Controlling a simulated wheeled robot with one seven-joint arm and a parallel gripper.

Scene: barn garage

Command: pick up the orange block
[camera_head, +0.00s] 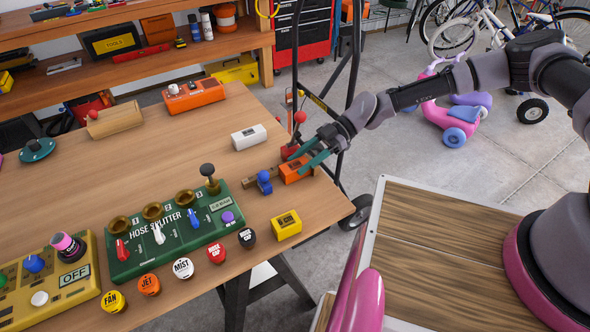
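The orange block (292,174) lies near the right edge of the wooden table, with dark markings on its visible face. My gripper (297,164) reaches in from the right with two teal fingers. The fingers are spread apart at the block, one toward its far side and one crossing over its near right part. Part of the block is hidden by the near finger. I cannot tell whether either finger touches it. The block appears to rest at table level.
A blue piece (264,182) on a wooden strip is just left of the block. A white block (249,137) lies behind, a yellow block (286,225) in front. The green hose splitter panel (172,235) stands left. A red ball-topped lever (299,118) is close behind my fingers.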

